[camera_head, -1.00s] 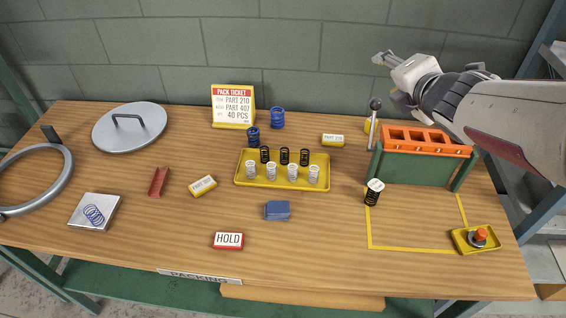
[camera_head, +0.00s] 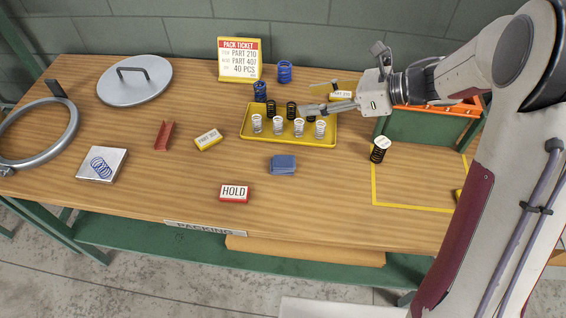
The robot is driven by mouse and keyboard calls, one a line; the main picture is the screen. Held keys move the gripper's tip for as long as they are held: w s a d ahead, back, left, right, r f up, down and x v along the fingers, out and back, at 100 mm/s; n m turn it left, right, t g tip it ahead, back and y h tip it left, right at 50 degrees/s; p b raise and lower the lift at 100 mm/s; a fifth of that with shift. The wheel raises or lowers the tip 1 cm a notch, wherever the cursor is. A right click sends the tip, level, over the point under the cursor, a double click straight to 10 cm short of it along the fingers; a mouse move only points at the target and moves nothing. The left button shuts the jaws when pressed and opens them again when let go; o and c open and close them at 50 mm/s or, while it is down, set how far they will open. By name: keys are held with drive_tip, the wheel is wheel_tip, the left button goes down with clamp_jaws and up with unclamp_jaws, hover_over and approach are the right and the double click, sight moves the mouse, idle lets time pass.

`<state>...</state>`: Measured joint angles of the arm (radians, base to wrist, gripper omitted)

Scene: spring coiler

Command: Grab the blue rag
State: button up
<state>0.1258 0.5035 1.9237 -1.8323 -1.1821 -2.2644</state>
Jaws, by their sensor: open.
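The blue rag (camera_head: 283,165) is a small folded cloth lying flat on the wooden table. It is just in front of the yellow spring tray and right of the middle of the view. My gripper (camera_head: 318,99) is open and empty. It reaches in from the right and points left, above the right part of the yellow tray. It is behind and to the right of the rag, apart from it. The rag is in full view.
The yellow tray (camera_head: 246,127) holds several black and white springs. Blue springs (camera_head: 285,72) and a pack ticket (camera_head: 239,59) stand behind it. A red HOLD block (camera_head: 234,193) lies in front. Table around the rag is clear.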

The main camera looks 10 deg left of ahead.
drive_tip(key=s+f+n+g, duration=0.4)
drive_tip(key=s+n+g, duration=0.1)
drive_tip(key=s, duration=0.1)
drive_tip(key=shift+s+y, duration=0.3)
drive_tip(key=shift+d, duration=0.1)
approach(287, 161)
drive_tip(key=x, duration=0.3)
drive_tip(key=shift+s+a+f, duration=0.1)
drive_tip(key=shift+a+f, duration=0.1)
drive_tip(key=shift+a, duration=0.05)
drive_tip(key=shift+s+a+f, duration=0.1)
drive_tip(key=shift+a+f, duration=0.05)
drive_tip(key=shift+a, duration=0.45)
drive_tip(key=shift+x, duration=3.1)
drive_tip(key=c, duration=1)
